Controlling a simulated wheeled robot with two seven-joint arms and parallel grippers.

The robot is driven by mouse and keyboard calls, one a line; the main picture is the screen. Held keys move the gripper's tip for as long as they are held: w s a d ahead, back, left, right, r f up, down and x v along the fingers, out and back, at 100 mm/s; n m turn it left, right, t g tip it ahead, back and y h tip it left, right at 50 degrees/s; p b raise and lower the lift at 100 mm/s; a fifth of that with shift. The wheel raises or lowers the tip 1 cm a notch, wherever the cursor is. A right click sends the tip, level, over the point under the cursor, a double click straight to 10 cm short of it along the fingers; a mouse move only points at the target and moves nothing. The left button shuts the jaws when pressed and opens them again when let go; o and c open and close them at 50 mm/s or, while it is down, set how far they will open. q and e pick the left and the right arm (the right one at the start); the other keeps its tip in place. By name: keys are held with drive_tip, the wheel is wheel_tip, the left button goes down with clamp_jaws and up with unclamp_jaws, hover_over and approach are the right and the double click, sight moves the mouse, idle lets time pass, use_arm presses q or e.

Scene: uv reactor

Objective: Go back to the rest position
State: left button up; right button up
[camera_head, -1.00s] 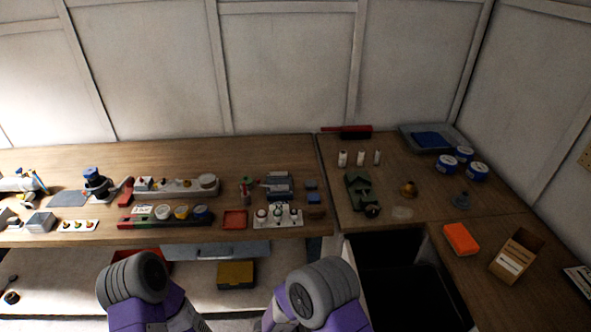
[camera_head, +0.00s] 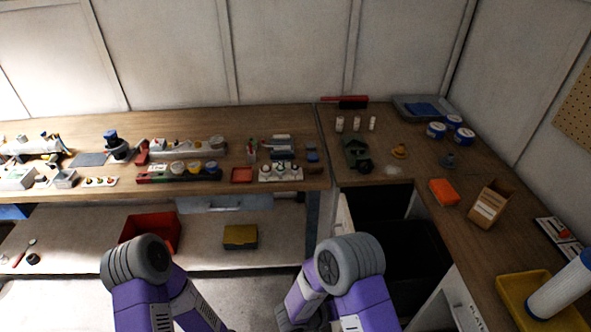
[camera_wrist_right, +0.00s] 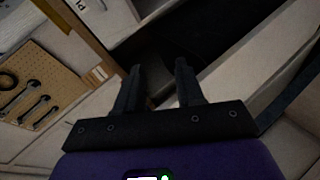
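My two purple-and-grey arms show at the bottom of the head view, both bent with their grey joints raised in front of the bench. My left gripper is outside the head view. My right gripper (camera_wrist_right: 160,88) shows in the right wrist view. Its two black fingers are apart with nothing between them, so it is open and empty. Dark open space lies beyond its fingertips.
A long wooden workbench (camera_head: 60,130) carries small tools and parts. An open dark bin space (camera_head: 410,250) lies under the corner. A red tray (camera_head: 168,238) and a yellow box (camera_head: 240,237) sit on the lower shelf. A yellow tray (camera_head: 510,290) stands at right.

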wheel_tip(320, 180, down, 9)
drive_tip(key=a+m+y, duration=0.1)
drive_tip(key=a+y, duration=0.1)
drive_tip(key=y, duration=0.7)
drive_tip(key=s+a+g+y, duration=0.2)
drive_tip(key=s+y, duration=0.1)
drive_tip(key=s, duration=0.3)
drive_tip(key=s+a+f+m+g+y, duration=0.1)
drive_tip(key=s+a+g+y, duration=0.1)
drive_tip(key=s+y, duration=0.2)
drive_tip(key=s, duration=0.2)
drive_tip(key=shift+s+a+f+m, duration=0.2)
drive_tip(key=shift+s+m, duration=0.1)
drive_tip(key=shift+s, duration=0.05)
